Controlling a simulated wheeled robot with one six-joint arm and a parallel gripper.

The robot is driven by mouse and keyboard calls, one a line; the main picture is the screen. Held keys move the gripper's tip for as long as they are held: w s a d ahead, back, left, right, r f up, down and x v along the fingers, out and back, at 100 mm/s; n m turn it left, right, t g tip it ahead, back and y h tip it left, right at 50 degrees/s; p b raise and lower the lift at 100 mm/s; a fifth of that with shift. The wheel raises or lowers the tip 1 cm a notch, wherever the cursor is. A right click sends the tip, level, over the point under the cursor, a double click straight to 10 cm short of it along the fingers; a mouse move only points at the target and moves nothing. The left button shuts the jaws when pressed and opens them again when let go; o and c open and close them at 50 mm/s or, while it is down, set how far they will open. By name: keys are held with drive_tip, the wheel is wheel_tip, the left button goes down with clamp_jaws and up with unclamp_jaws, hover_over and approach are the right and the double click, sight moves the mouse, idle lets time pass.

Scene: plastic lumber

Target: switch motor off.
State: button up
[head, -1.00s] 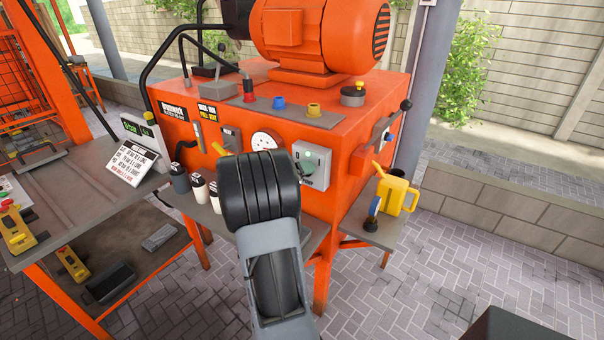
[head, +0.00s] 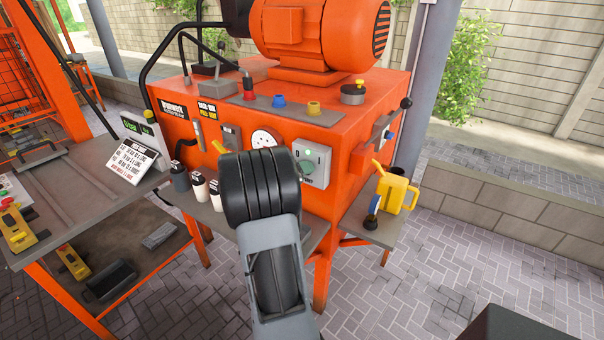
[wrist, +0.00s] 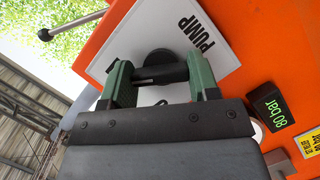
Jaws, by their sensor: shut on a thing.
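In the wrist view, my gripper (wrist: 158,74) has its two green fingers shut on a black knob (wrist: 158,62). The knob has a round base and a bar handle, and sits on a white plate marked PUMP (wrist: 208,40). In the head view my wrist hides the fingers. A grey switch box (head: 326,155) with a round green part is mounted on the orange front panel, just right of my wrist. I cannot tell if it is the held knob's mount. The orange motor (head: 290,30) stands on top of the cabinet.
A black display reading 80 bar (wrist: 280,105) is on the orange panel in the wrist view. A yellow can (head: 396,195) stands on the right side shelf. Several bottles (head: 200,186) stand on the front ledge. A lever (head: 405,104) sticks out at right.

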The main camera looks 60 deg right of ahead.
drive_tip(key=shift+f+b, duration=0.1)
drive_tip(key=shift+b, duration=0.2)
drive_tip(key=shift+f+n+g+h+b, duration=0.2)
drive_tip(key=shift+n+g+h+b, duration=0.15)
drive_tip(key=shift+n+b, duration=0.7)
drive_tip(key=n+g+h+b, duration=0.1)
drive_tip(key=n+b, duration=0.2)
drive_tip(key=b, duration=0.1)
drive_tip(key=shift+b, duration=0.4)
drive_tip(key=n+b, duration=0.1)
drive_tip(key=n, duration=0.1)
drive_tip(key=n+h+b, duration=0.1)
drive_tip(key=shift+n+g+h, duration=0.25)
drive_tip(key=shift+n, duration=0.1)
drive_tip(key=shift+r+n+h+b, duration=0.15)
drive_tip(key=shift+n+h+b, duration=0.45)
drive_tip(key=shift+n, duration=1.5)
drive_tip(key=o, duration=0.9)
